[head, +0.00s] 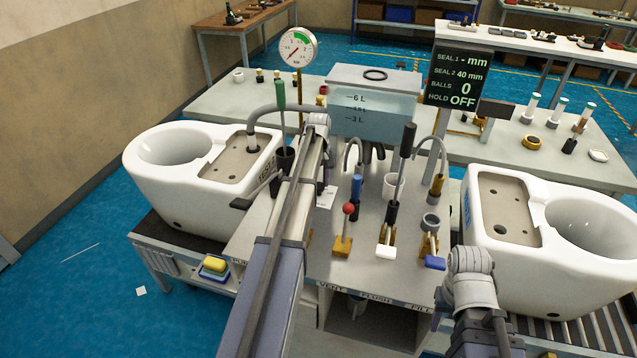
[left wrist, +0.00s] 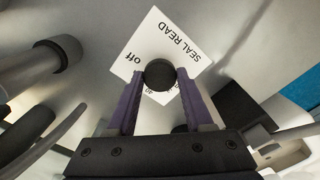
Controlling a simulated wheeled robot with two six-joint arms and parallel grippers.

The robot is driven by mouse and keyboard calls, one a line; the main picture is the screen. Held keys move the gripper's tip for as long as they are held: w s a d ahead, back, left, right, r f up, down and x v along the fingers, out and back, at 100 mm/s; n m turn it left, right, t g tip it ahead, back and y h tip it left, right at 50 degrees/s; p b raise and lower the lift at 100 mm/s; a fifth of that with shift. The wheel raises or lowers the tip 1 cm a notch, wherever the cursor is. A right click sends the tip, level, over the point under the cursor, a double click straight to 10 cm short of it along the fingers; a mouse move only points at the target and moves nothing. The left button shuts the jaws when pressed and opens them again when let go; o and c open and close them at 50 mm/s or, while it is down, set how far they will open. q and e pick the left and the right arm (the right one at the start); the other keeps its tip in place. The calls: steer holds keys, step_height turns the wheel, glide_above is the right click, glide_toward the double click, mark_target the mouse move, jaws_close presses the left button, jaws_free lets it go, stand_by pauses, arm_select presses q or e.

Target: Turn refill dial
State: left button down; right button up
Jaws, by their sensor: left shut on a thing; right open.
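In the left wrist view my left gripper (left wrist: 159,82) is shut on a round black dial knob (left wrist: 160,71), with one purple finger on each side of it. The knob stands on a white square label (left wrist: 185,42) that reads "SEAL READ", with "off" at its left. More lettering beside the knob is partly covered by the fingers. No dial marked refill can be made out. In the head view my left forearm crosses the bench and hides the spot where its gripper works. My right arm shows at the lower right, but its gripper cannot be seen.
A display (head: 456,78) reads SEAL 1 - mm, SEAL 2 40 mm, BALLS 0, HOLD OFF. A water tank (head: 375,119) and a pressure gauge (head: 297,47) stand behind the bench. White toilet bowls flank it. A red-knobbed lever (head: 348,209) and several tools stand close to my left arm.

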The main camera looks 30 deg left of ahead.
mark_target(318, 186)
arm_select(q)
steer(key=shift+c, duration=1.5)
jaws_free()
steer(key=shift+r, duration=0.15)
step_height(318, 186, up, 8)
steer(key=p, duration=0.8)
steer(key=shift+f, duration=0.2)
steer(key=shift+f, duration=0.1)
